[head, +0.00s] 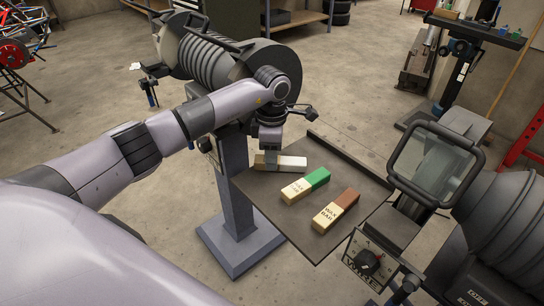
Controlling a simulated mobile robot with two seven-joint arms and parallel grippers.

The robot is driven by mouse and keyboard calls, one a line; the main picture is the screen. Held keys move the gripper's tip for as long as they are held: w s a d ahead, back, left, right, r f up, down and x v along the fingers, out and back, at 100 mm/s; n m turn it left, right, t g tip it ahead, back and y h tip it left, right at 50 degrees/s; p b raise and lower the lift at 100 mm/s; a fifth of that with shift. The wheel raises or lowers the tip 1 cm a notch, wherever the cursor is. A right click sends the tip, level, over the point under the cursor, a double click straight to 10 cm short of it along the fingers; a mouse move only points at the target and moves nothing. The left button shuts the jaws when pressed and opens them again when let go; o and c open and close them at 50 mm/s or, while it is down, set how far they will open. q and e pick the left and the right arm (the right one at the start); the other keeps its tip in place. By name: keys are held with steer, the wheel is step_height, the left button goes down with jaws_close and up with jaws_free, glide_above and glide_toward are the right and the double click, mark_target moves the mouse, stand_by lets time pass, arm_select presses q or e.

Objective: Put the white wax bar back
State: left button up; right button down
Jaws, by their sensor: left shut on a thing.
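The white wax bar (292,163) has a cream wrapper end on the left and a white end on the right. It is at the far left side of the dark tray (256,193). My left gripper (271,158) comes down from above and is shut on the bar near its wrapped end. The fingers hide part of the bar, and I cannot tell whether it touches the tray. A green wax bar (305,186) and a brown wax bar (336,211) lie on the tray, nearer to me. My right gripper is out of view.
A ribbed grey machine (208,57) on a pedestal (236,180) stands behind my left arm. A machine with a clear shield (436,166) and a control box (366,262) borders the tray on the right. The tray's front left part is bare.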

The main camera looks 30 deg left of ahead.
arm_select(q)
steer(key=shift+f, duration=0.15)
steer(key=o, duration=1)
steer(key=shift+o, duration=0.2)
steer(key=shift+r, duration=0.4)
step_height(320, 180, up, 7)
steer(key=shift+r, duration=0.1)
steer(key=shift+s, duration=0.1)
